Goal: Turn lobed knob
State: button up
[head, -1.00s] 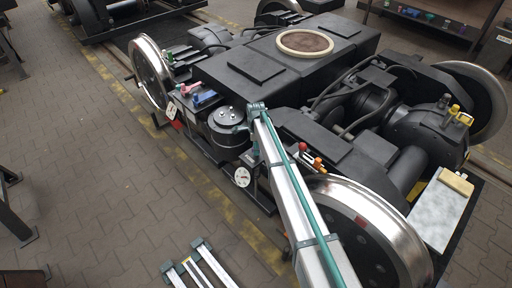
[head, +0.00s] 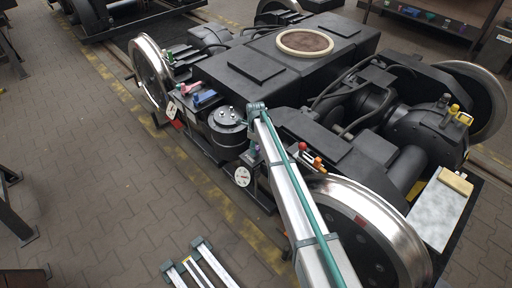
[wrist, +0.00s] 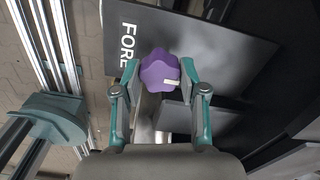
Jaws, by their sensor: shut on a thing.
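The purple lobed knob (wrist: 160,70) shows in the wrist view, near the top middle, with a small white mark on its lower right lobe. My gripper (wrist: 160,78) is around it, a teal-and-grey finger on each side. The fingers are shut on the knob. Beneath the knob is a dark plate (wrist: 215,50) with white letters reading "FORE"; any further letters are hidden or absent.
In the head view, a round gauge (head: 242,176) and a black cylinder (head: 227,125) are beside my arm's end. Red and orange levers (head: 312,158) and a large steel wheel (head: 370,225) stand to the right. Paved floor (head: 100,180) lies open at left.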

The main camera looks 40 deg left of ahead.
dwell(0.3)
jog(key=o, duration=1.1)
jog(key=shift+o, duration=0.2)
notch_tip(320, 180, up, 12)
